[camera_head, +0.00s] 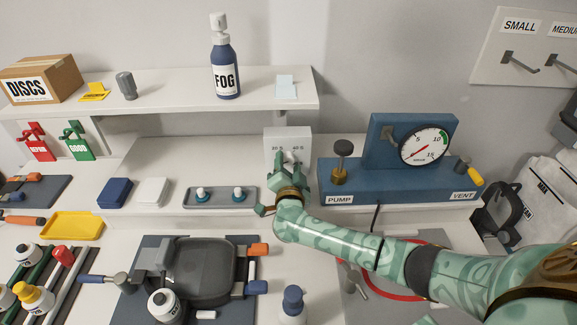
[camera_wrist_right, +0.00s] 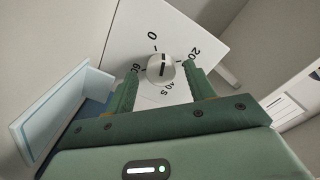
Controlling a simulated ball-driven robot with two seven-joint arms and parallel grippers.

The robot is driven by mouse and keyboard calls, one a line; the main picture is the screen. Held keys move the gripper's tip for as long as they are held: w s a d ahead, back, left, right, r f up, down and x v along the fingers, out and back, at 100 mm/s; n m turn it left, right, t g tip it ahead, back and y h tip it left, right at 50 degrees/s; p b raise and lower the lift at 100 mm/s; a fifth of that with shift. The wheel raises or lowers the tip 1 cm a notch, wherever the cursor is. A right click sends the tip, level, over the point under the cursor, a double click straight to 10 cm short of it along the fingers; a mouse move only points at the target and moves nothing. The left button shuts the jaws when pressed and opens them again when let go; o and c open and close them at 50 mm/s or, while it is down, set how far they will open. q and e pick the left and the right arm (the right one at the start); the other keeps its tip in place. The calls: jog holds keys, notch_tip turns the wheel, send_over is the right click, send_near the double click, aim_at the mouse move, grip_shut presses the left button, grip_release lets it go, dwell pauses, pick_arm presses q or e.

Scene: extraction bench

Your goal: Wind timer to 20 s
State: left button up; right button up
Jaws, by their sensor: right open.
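My right gripper (camera_head: 289,172) is in front of the timer, hiding the knob's lower part in the head view. Its fingers (camera_wrist_right: 160,76) are open on either side of the knob, with visible gaps. My left gripper is not in view.
The blue pump and vent unit (camera_head: 350,185) with a gauge (camera_head: 425,146) stands right of the timer. A grey tray (camera_head: 215,204) lies to the left.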

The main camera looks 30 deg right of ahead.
jog(key=p+v, duration=0.1)
jog(key=v, duration=0.6)
jog(key=shift+s+a, duration=0.1)
jog(key=shift+s, duration=0.15)
